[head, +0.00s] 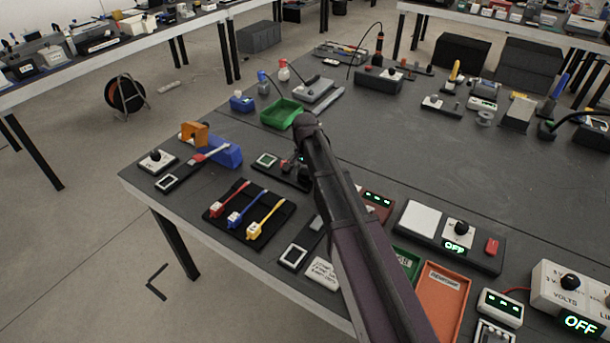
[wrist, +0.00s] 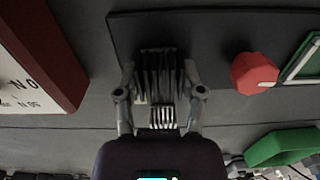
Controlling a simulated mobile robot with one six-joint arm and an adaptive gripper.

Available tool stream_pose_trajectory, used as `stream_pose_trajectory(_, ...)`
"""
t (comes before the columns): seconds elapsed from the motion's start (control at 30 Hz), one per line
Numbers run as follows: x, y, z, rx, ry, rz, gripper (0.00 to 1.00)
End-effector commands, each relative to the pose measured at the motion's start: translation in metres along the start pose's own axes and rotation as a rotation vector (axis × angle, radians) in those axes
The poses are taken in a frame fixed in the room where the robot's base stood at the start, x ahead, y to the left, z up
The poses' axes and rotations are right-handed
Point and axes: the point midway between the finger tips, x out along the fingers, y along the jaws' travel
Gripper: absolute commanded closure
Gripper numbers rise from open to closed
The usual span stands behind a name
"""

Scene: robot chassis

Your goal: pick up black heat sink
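The black heat sink (wrist: 160,72), a dark block with upright fins, stands on a black board (wrist: 220,35) in the wrist view. My gripper (wrist: 160,75) has one finger on each side of it. A narrow gap seems to show between the fins and the fingers, so the gripper looks open around it. In the head view my arm reaches down to the near bench by the black board (head: 287,178); my own arm hides most of the heat sink and the fingertips there.
A red knob (wrist: 253,73) and a green-framed square (wrist: 303,62) are to the right on the board. A green bin (wrist: 283,147) lies beyond. A white-and-red box (wrist: 45,60) is at left. A black tool tray (head: 250,212) sits nearby.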

Motion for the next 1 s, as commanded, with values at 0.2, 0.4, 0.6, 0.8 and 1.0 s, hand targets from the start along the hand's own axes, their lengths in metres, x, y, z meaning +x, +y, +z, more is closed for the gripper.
stream_pose_trajectory(0.2, 0.0, 0.0, 0.0, 0.0, 0.0, 0.0, 0.97)
stream_pose_trajectory(0.4, -0.001, 0.0, 0.0, 0.0, 0.0, 0.0, 0.97)
stream_pose_trajectory(0.6, -0.007, 0.0, 0.0, 0.0, 0.0, 0.0, 0.97)
stream_pose_trajectory(0.8, -0.021, 0.0, 0.0, 0.001, 0.0, 0.0, 0.97)
stream_pose_trajectory(1.0, -0.039, 0.0, -0.001, 0.001, 0.0, 0.0, 0.97)
